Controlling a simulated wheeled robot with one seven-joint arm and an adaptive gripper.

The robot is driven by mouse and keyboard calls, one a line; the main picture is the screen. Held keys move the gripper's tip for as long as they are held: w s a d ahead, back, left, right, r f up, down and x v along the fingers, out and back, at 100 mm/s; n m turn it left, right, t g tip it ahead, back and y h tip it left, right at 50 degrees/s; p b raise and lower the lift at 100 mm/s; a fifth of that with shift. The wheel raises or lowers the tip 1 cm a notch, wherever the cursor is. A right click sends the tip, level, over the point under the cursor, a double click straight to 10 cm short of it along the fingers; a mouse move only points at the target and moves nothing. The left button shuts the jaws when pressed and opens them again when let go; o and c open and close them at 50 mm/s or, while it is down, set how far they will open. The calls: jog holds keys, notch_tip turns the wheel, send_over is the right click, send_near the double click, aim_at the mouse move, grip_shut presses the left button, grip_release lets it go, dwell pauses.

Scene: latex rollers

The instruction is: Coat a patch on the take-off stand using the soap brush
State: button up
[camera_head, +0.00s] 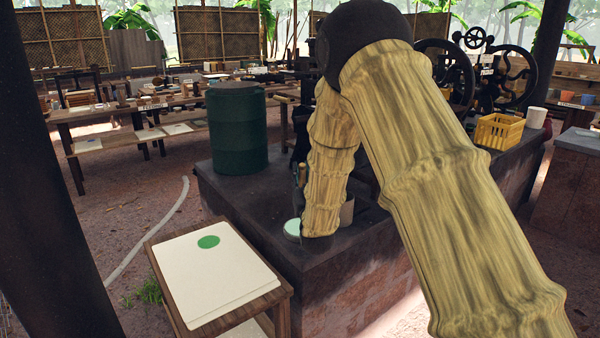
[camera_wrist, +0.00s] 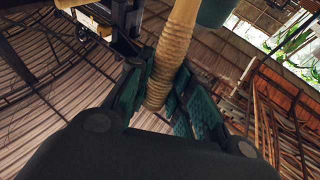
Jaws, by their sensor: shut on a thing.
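The take-off stand (camera_head: 283,298) is a low wooden table at the lower left of the head view. A cream sheet or board (camera_head: 205,285) lies on it, with one round green patch (camera_head: 209,242) near its far edge. My gripper (camera_wrist: 161,88) is shut around a tan, ribbed shaft (camera_wrist: 180,40) in the wrist view, which looks like the soap brush's handle. The brush's bristle end cannot be made out. In the head view my arm hides most of the gripper. A shallow pale-green round dish (camera_head: 292,229) sits on the dark block, close beside my arm.
A green drum (camera_head: 237,128) stands on the dark block (camera_head: 335,270), behind the dish. A yellow crate (camera_head: 499,131) and a white cup (camera_head: 536,117) are at the right, near a machine with wheels (camera_head: 447,75). A dark post (camera_head: 50,180) rises at the left.

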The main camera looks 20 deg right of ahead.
jog(key=f, duration=0.2)
jog(key=shift+w+d+f+b, duration=0.1)
jog(key=shift+w+f+b, duration=0.2)
jog(key=shift+b, duration=0.1)
jog(key=shift+s+f+b, duration=0.2)
jog(key=shift+f+b, duration=0.1)
jog(key=shift+f, duration=0.3)
jog(key=shift+f+b, duration=0.35)
jog(key=shift+f, duration=0.75)
jog(key=shift+f+b, duration=0.5)
jog(key=shift+f, duration=0.25)
dwell(0.5)
jog(key=shift+r, duration=0.1)
jog(key=shift+r+p, duration=1.45)
jog(key=shift+r, duration=2)
